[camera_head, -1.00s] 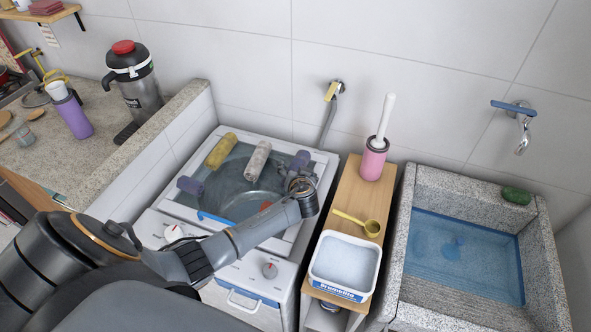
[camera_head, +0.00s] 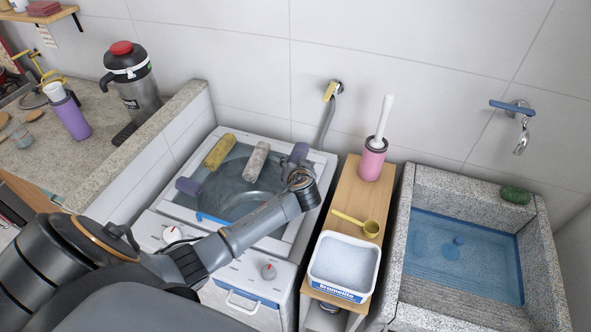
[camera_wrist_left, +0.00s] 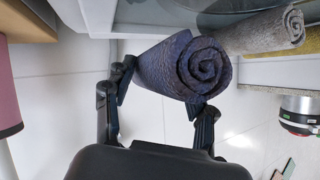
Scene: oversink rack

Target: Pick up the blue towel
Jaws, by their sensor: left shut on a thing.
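The blue towel (camera_head: 299,151) is a dark purple-blue roll at the right end of the washing machine's open top. In the left wrist view the towel (camera_wrist_left: 185,65) shows its spiral end, with one finger on either side of it. My left gripper (camera_wrist_left: 162,85) is shut on the towel. In the head view my own wrist partly hides the fingers and the towel's lower part. A second purple-blue roll (camera_head: 189,187) lies at the machine's left rim. My right gripper is not in view.
A yellow roll (camera_head: 220,151) and a beige roll (camera_head: 256,161) lie on the white machine (camera_head: 318,200). To the right, a wooden shelf (camera_head: 349,195) holds a pink brush holder (camera_head: 372,160), a yellow scoop (camera_head: 369,228) and a powder box (camera_head: 343,266). A stone sink (camera_head: 408,235) stands beyond.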

